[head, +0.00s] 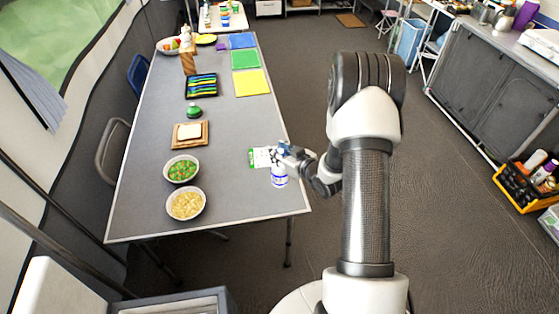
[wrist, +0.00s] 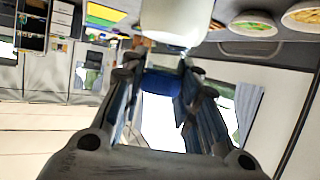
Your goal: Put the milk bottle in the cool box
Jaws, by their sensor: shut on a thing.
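The milk bottle (head: 279,175) is white with a blue label. It is upright at the right edge of the long grey table (head: 238,200). My gripper (head: 287,153) is at its top, shut on it. In the wrist view the blue cap (wrist: 162,82) lies between the two fingers (wrist: 160,90), and the white bottle body (wrist: 177,22) shows beyond. I cannot tell whether the bottle base touches the table. A grey open-topped box (head: 222,300), perhaps the cool box, is cut off at the bottom edge of the head view. Its inside is mostly hidden.
A bowl of pasta (head: 185,204), a bowl of green food (head: 181,169) and bread on a board (head: 190,134) stand left of the bottle. A green-and-white card (head: 260,157) lies beside my gripper. The table's near right corner is bare. Open floor (head: 450,220) lies to the right.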

